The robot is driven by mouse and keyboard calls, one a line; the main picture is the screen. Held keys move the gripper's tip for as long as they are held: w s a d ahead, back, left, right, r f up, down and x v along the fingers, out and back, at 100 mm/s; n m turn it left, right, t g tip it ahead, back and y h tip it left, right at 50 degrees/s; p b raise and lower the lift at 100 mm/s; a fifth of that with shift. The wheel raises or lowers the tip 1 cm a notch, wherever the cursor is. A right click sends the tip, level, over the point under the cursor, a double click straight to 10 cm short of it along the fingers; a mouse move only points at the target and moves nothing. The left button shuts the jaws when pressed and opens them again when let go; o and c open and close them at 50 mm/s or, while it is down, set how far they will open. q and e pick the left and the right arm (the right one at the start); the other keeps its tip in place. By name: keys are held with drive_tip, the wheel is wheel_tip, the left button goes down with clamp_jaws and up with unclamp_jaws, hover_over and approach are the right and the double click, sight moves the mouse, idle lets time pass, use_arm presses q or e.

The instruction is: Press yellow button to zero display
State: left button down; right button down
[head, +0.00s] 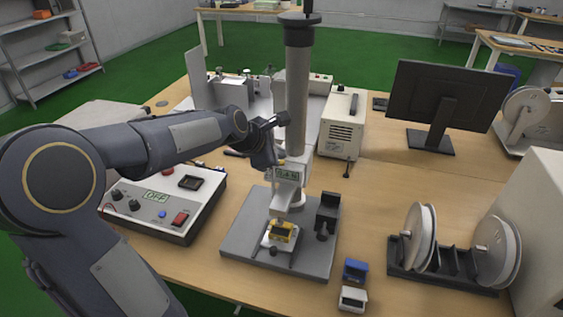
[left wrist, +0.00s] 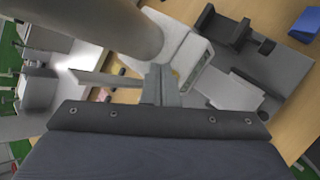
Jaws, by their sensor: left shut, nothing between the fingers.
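A test stand with a thick grey column (head: 298,95) stands on a grey base plate (head: 249,240). A white measuring head with a small greenish display (head: 288,174) sits low on the column; its digits are too small to read surely. I cannot make out a yellow button on it. A yellow-framed block (head: 281,236) sits on the base plate below. My left gripper (head: 271,160) is shut and empty, pointing down just left of the head's upper part. In the left wrist view its fingers (left wrist: 161,86) are together beside the white head (left wrist: 190,62); contact cannot be told. My right gripper is not in view.
A control box (head: 160,205) reading OFF lies left of the stand. A dark block (head: 327,212) stands on the base plate's right side. A white power unit (head: 341,125), a monitor (head: 447,95) and a reel rack (head: 445,262) stand to the right. Small blue and white boxes (head: 354,271) sit in front.

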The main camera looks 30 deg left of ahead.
use_arm(q)
drive_tip(key=shift+f, duration=0.55)
idle(0.4)
idle(0.4)
drive_tip(key=shift+r+p, duration=0.75)
drive_tip(key=shift+r, duration=0.05)
wheel_tip(320, 180, up, 5)
drive_tip(key=p, duration=0.5)
